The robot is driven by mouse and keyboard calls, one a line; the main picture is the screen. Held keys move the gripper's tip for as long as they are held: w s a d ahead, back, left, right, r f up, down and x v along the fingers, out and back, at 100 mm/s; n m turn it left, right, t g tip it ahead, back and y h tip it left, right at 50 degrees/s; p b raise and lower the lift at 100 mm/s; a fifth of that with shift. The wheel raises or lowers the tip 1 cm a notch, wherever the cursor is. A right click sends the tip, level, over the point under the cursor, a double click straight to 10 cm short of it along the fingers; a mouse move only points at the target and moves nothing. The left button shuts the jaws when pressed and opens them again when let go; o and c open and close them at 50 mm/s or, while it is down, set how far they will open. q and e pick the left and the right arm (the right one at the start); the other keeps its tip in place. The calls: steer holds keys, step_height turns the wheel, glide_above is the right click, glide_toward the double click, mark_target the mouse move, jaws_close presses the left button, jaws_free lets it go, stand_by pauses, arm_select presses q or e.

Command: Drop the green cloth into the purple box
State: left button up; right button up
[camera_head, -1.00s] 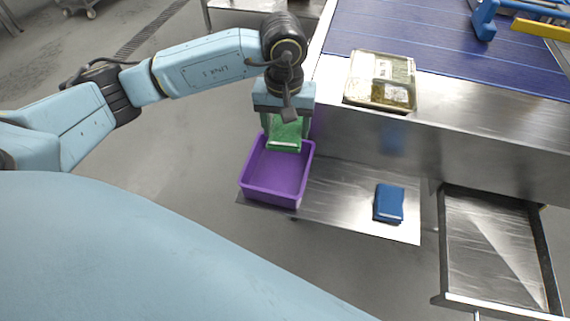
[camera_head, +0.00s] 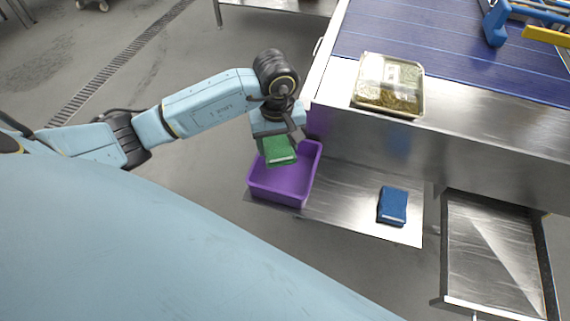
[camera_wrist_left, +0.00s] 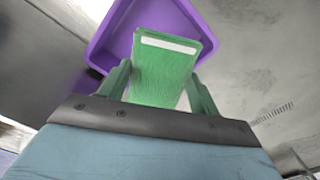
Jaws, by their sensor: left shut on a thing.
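The green cloth (camera_head: 279,151) is a folded pad with a white strip. My left gripper (camera_head: 277,145) is shut on it and holds it over the back left part of the purple box (camera_head: 288,184). In the left wrist view the green cloth (camera_wrist_left: 163,70) sits between the two fingers of the left gripper (camera_wrist_left: 160,85), with the purple box (camera_wrist_left: 108,45) behind and below it. The box is open-topped and stands on a low metal shelf. The part of its inside behind the cloth is hidden. My right gripper is not in view.
A blue folded cloth (camera_head: 392,206) lies on the metal shelf (camera_head: 345,200) right of the box. A tray of food (camera_head: 389,85) sits on the steel ledge above, beside the blue conveyor (camera_head: 440,45). An empty metal tray (camera_head: 490,245) is at the lower right.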

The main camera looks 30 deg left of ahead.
arm_select(q)
steer(key=shift+f, duration=0.2)
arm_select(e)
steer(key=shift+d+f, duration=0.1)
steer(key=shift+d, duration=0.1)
arm_select(q)
steer(key=o, duration=0.9)
steer(key=shift+o, duration=0.2)
steer(key=shift+r, duration=0.15)
step_height(320, 180, up, 13)
steer(key=p, duration=0.1)
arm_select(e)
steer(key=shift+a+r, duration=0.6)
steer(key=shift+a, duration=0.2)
arm_select(q)
steer(key=shift+d, duration=0.1)
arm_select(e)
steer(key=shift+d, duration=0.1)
